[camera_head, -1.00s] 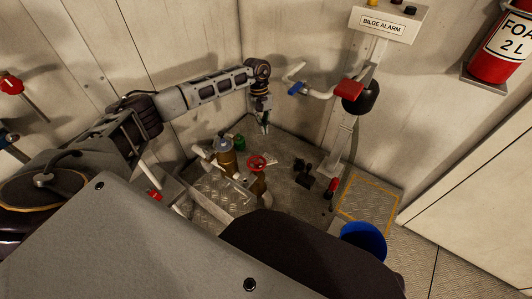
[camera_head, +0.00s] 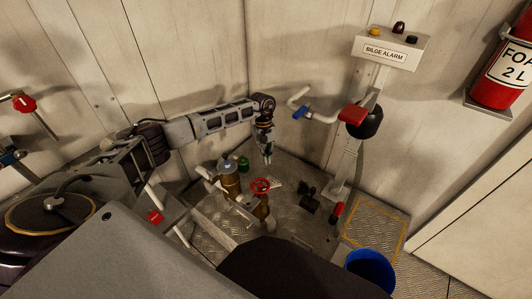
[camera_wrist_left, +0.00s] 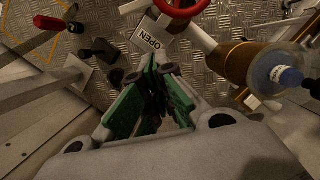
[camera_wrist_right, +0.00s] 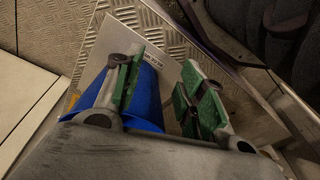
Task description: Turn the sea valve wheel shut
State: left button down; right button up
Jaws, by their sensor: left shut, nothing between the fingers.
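The red sea valve wheel (camera_head: 261,186) sits on a brass valve body low in the corner bay. Part of its rim shows at the top of the left wrist view (camera_wrist_left: 185,8).
A brass cylinder with a pale cap (camera_head: 228,180) stands left of the wheel. A bilge alarm post (camera_head: 345,165) and a black pedal-like fitting (camera_head: 309,197) stand right. A blue bucket (camera_head: 370,270) is at front right. An extinguisher (camera_head: 500,75) hangs on the wall.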

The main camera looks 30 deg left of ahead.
aim_at(265, 185)
pick_arm(q)
jog(key=x, duration=0.6)
jog(key=shift+s+f+b, duration=0.1)
jog(key=shift+b, duration=0.3)
jog(key=shift+s+d, duration=0.45)
jog(key=shift+d, duration=0.05)
jog(key=shift+s+d, duration=0.6)
jog(key=shift+s, duration=0.05)
jog(key=shift+s+d, duration=0.25)
jog(key=shift+d, duration=0.05)
pick_arm(e)
jog(key=shift+w+a+r, duration=0.1)
jog(key=shift+w+r, duration=0.1)
jog(key=shift+r, duration=0.35)
